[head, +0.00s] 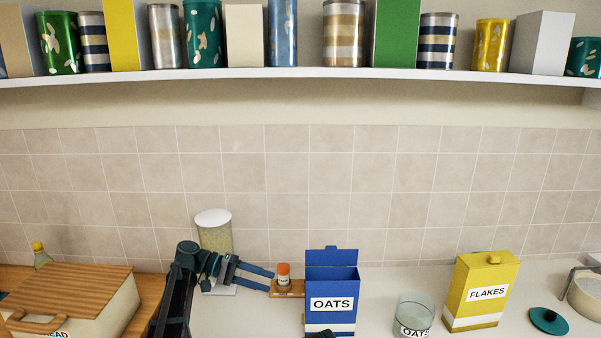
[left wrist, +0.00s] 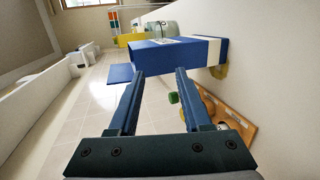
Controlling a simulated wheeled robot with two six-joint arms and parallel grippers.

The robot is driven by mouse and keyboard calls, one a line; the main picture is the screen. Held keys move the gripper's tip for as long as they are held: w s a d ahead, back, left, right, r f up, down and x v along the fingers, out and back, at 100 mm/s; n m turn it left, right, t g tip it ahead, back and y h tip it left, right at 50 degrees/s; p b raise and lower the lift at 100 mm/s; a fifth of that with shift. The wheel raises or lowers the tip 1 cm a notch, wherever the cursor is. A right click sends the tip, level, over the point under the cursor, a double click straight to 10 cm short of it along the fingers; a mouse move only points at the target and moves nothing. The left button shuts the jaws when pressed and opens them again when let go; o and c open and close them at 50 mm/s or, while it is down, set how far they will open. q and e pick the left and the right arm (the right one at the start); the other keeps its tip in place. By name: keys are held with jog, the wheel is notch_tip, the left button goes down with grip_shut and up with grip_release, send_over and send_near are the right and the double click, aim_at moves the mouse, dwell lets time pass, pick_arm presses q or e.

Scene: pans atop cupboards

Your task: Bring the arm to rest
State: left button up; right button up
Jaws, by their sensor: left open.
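My left arm (head: 178,295) reaches in from the lower left in the head view. My left gripper (head: 271,280) is open and empty, its two blue fingers pointing right, near a small orange-capped jar (head: 284,274) on a wooden rack (head: 288,291). I cannot tell whether the fingers touch the rack. In the left wrist view the gripper (left wrist: 160,73) has clear space between its fingers, with the blue OATS box (left wrist: 180,52) just beyond them. The same OATS box (head: 331,300) stands with its lid up, right of the gripper. My right gripper does not show clearly.
A white-lidded canister (head: 215,235) stands behind my left arm. A glass OATS jar (head: 414,315) and yellow FLAKES box (head: 477,292) stand right of the blue box. A bread box (head: 80,295) is at left. A shelf (head: 300,73) of tins and boxes runs above.

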pick_arm(q)
jog(key=s+d+f+g+y, duration=0.1)
jog(key=s+d+f+y, duration=0.35)
jog(key=s, duration=0.35)
jog(key=s+d+f+y, duration=0.3)
jog(key=s+d+f, duration=0.25)
jog(key=s, duration=0.25)
jog(key=s+a+f+m+t+y, duration=0.1)
jog(key=s+a+f+y, duration=0.1)
jog(key=s+y, duration=0.2)
jog(key=s+a+f+m+t+y, duration=0.1)
jog(key=s+a+f+m+y, duration=0.1)
jog(key=s, duration=0.5)
jog(key=shift+s+a+f+y, duration=0.4)
jog(key=shift+a+f+y, duration=0.3)
jog(key=shift+y, duration=0.55)
